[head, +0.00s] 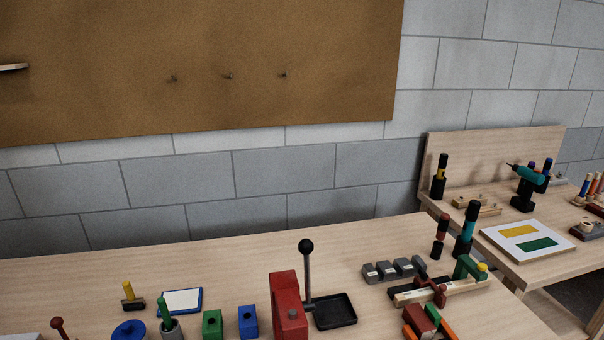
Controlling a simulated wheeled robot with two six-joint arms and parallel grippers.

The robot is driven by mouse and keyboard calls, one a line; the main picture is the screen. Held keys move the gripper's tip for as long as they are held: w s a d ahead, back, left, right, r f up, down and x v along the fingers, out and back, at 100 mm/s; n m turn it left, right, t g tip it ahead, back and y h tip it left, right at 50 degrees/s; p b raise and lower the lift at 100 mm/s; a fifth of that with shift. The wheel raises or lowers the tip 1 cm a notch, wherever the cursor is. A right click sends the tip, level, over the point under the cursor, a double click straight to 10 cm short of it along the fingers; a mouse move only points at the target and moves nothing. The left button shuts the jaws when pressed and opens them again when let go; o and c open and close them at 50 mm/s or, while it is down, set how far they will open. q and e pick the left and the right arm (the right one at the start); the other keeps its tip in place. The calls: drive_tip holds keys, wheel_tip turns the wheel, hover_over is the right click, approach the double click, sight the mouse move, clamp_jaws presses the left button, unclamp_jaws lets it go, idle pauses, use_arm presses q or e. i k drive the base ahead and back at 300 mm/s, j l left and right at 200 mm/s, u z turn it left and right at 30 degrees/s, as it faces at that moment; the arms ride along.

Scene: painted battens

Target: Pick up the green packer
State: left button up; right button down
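A small green block (212,324) with a dark hole in its face stands near the front edge of the picture, left of a similar blue block (248,321). A green upright piece (470,267) stands at the right end of the table by a pale batten (440,291). I cannot tell for certain which green thing is the packer. Neither of my grippers is in view.
A red press-like block (287,308) with a black-knobbed lever (307,262) stands front centre, beside a black tray (336,311). Grey blocks (394,270) and dark cylinders (464,234) are at right. The table's back left is clear.

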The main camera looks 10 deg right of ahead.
sight(434, 315)
drive_tip(key=z, duration=1.5)
